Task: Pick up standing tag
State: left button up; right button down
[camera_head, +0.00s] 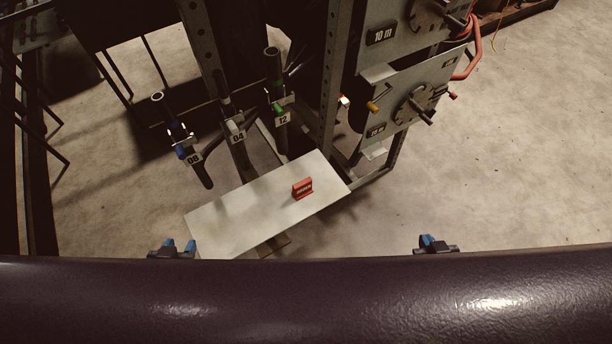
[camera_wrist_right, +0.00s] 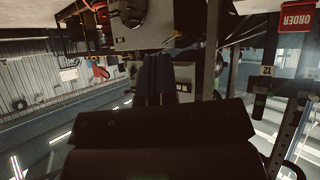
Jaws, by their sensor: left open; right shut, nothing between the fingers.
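The red standing tag (camera_head: 302,188) stands upright on the pale shelf board (camera_head: 235,218), right of its middle. It also shows at the top right edge of the right wrist view (camera_wrist_right: 296,17), with the word ORDER on it, partly cut off. My left gripper (camera_head: 179,246) is open and empty, near the board's front left corner and apart from the tag. My right gripper (camera_head: 430,241) is shut and empty, out to the right of the board. Its dark blue fingers (camera_wrist_right: 155,78) lie side by side in the right wrist view.
Behind the board stands a dark metal rack (camera_head: 328,85). Hose holders labelled 08 (camera_head: 194,158), 04 (camera_head: 237,137) and 12 (camera_head: 283,118) are beside it. A grey machine panel (camera_head: 410,90) with handles is at the upper right. The floor (camera_head: 510,150) at right is clear.

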aim_at(303, 189)
jog(key=i+j+z, duration=0.15)
jog(key=j+z, duration=0.25)
jog(key=j, duration=0.45)
jog(key=j+z, duration=0.35)
jog(key=j, duration=0.55)
jog(key=j+z, duration=0.4)
jog(key=j, duration=0.5)
